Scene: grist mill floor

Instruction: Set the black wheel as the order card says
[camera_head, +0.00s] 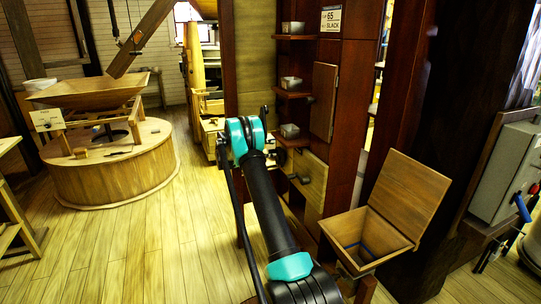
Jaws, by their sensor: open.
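A white card (331,19) is fixed high on the dark red wooden panel. It shows "65" and, below, "SLACK"; its smaller letters are hard to read. A dark, roundish part (279,156) shows just right of my arm's teal joint, in front of the cabinet. I cannot tell whether it is the black wheel or part of my arm. No other black wheel shows clearly. My arm reaches up from the bottom centre to the teal joint. My gripper's fingers cannot be made out and seem hidden behind that joint.
Small shelves (295,37) holding grey tins climb the panel. An open-lidded wooden bin (378,238) stands at right, near a grey box (507,174). A round wooden millstone casing (116,174) with a hopper (89,94) stands at left. Plank floor (150,250) is clear between.

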